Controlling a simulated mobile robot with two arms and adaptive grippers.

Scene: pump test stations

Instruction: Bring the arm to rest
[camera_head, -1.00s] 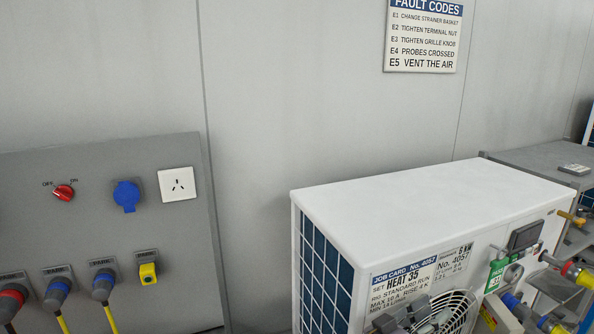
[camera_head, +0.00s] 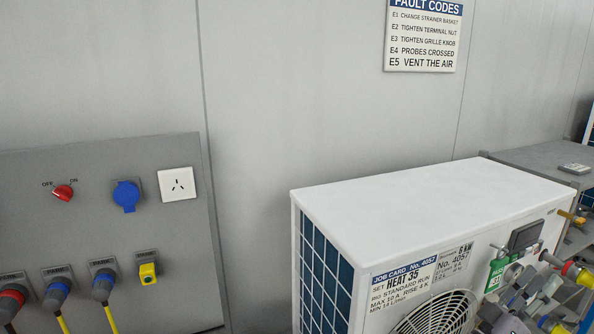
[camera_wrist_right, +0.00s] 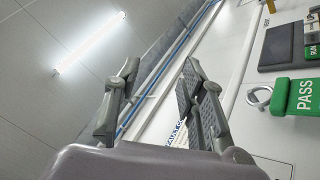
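My right gripper (camera_head: 528,292) is at the lower right of the head view, in front of the right part of the white pump unit's front face (camera_head: 385,285). In the right wrist view its two fingers (camera_wrist_right: 160,72) stand apart with nothing between them, so it is open and empty. A green PASS tag (camera_wrist_right: 303,96) hangs near a metal ring at the right of the wrist view. The green tag also shows in the head view (camera_head: 496,274), just left of and above the gripper. My left gripper is not in view.
A dark display (camera_head: 525,236), red and yellow fittings (camera_head: 572,272) and a yellow-handled valve (camera_head: 572,217) crowd the unit's right side. A grey panel (camera_head: 150,215) with a red switch (camera_head: 62,192) and several plugs stands left. The unit's white top (camera_head: 430,205) is clear.

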